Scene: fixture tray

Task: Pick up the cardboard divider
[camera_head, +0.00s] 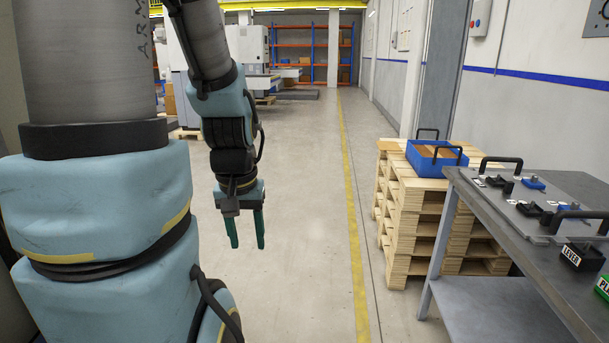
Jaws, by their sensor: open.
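My gripper (247,243) hangs in the middle of the head view, pointing down over bare floor. Its two green fingers are apart with nothing between them. A blue tray (424,163) with black handles sits on a stack of wooden pallets to the right of my gripper. Flat brown material (437,151) lies in the tray; it looks like cardboard, and I cannot tell for sure that it is the divider. My gripper is well apart from the tray.
A grey metal table (475,203) at the right holds a fixture plate (560,190) with handles, black and blue parts, and labelled black and green bins. The wooden pallets (403,215) stand beside it. The floor in the middle is clear, with a yellow line (352,220).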

